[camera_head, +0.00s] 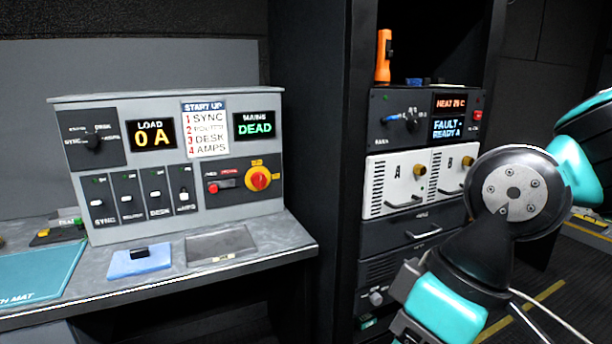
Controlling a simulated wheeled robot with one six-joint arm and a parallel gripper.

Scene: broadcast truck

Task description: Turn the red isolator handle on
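The red isolator handle (258,179) is a red rotary knob on a round yellow plate, at the right of the grey control panel (222,218). Small markings sit around the plate, too small to read surely. I cannot tell exactly which way the handle points. Above it, the mains display (254,126) reads DEAD in green. The load display (152,135) reads 0 A. My arm shows at the right, well away from the panel. My gripper is not in view.
A small red control (222,185) sits left of the handle. Several breaker switches line the panel's lower left. A blue pad (139,262) and a grey plate (220,244) lie on the desk in front. A dark equipment rack (412,220) stands to the right, with an orange torch (383,57) on top.

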